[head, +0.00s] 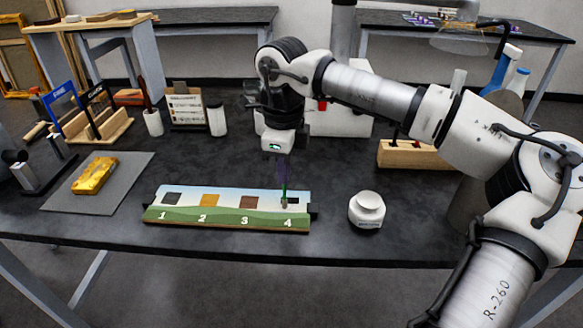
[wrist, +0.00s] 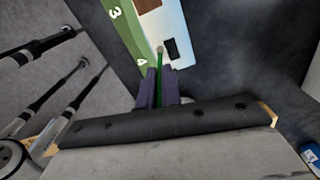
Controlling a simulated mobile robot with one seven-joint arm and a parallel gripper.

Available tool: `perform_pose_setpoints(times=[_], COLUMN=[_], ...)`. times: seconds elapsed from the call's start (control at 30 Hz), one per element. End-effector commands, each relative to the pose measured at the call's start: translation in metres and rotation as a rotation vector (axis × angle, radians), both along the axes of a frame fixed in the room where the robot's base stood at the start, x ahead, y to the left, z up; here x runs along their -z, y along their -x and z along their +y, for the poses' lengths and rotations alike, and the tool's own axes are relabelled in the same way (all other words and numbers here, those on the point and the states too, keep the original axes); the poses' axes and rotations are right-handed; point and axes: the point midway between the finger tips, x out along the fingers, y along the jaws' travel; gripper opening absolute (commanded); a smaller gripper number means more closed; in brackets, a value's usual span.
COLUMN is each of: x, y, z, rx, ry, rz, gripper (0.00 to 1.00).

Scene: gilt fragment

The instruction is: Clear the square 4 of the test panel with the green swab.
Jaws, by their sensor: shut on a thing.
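The test panel (head: 228,222) lies on the dark table, with squares numbered 1 to 4 over a painted landscape. Square 4 (head: 293,200) is dark, at the panel's right end; it also shows in the wrist view (wrist: 171,49). My gripper (head: 282,170) is above that end, pointing down, shut on the green swab (head: 285,190). In the wrist view the purple fingers (wrist: 158,88) hold the swab (wrist: 160,70) between them. Its pale tip is beside the dark square, close to its edge. I cannot tell whether the tip touches the panel.
A white jar (head: 367,211) stands right of the panel. A gilt fragment (head: 95,176) lies on a grey mat (head: 122,193) at left. Behind are a rack (head: 98,126), a cup of tools (head: 153,123), a card stand (head: 188,108) and a wooden block (head: 410,154). Table in front is clear.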

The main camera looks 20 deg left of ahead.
Motion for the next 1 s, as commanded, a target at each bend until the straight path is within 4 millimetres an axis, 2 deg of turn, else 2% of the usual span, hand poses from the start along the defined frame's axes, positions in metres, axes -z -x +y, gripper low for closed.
perform_pose_setpoints(times=[0.23,0.7,1.0], x=[0.001,0.0,0.001], y=[0.0,-0.006,-0.003], z=[0.001,-0.022,-0.012], rx=[0.001,0.001,-0.002], ry=[-0.001,0.001,0.001], rz=[0.002,0.002,0.001], gripper=[0.0,0.0,0.0])
